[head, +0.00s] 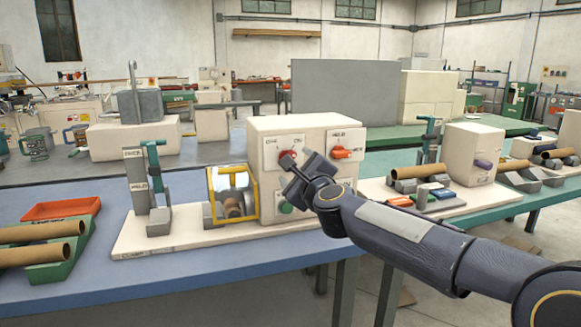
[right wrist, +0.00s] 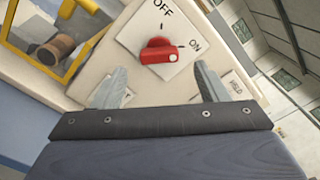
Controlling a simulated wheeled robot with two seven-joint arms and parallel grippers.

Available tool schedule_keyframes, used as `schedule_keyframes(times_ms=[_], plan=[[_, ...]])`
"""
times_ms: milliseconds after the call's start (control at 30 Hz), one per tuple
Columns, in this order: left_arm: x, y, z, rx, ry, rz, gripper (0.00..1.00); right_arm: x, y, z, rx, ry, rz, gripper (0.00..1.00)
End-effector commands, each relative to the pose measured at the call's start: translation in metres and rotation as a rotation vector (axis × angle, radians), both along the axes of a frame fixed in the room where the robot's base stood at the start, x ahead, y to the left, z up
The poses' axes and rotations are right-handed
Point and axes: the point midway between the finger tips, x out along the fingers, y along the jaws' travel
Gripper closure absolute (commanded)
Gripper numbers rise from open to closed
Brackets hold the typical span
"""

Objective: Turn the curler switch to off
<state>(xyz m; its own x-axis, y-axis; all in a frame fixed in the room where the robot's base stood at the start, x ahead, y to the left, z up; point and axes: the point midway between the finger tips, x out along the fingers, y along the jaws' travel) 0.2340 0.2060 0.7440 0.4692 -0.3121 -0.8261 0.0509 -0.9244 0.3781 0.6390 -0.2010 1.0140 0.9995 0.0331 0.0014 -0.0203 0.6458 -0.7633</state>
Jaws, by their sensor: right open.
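The curler switch is a red knob (head: 287,159) on a white plate on the front of the cream machine box (head: 308,130). In the right wrist view the red knob (right wrist: 158,51) shows close up, with "OFF" and "ON" printed on its plate. My left gripper is not in view.
A second orange-red switch (head: 341,153) marked "HOLD" is to the right on the same box. A green button (head: 286,208) is below. A yellow guard frame (head: 232,194) stands left of the box. A green tray (head: 50,265) with cardboard tubes is at the far left.

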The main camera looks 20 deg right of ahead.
Motion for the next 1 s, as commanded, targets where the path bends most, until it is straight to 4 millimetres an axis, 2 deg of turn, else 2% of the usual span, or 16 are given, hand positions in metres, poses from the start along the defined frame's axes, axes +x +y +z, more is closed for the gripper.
schedule_keyframes(times_ms=[100, 300, 633, 1000], plan=[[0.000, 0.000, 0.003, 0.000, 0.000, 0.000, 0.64, 0.021, 0.001, 0.000, -0.002, 0.002, -0.001, 0.33], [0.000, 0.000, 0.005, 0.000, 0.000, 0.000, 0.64, 0.042, 0.002, 0.000, -0.002, 0.001, 0.001, 0.33], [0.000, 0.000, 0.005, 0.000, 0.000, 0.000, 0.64, 0.047, 0.002, -0.001, -0.004, 0.001, 0.001, 0.33], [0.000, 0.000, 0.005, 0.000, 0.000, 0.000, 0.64, 0.046, 0.002, -0.001, -0.004, 0.001, 0.001, 0.77]])
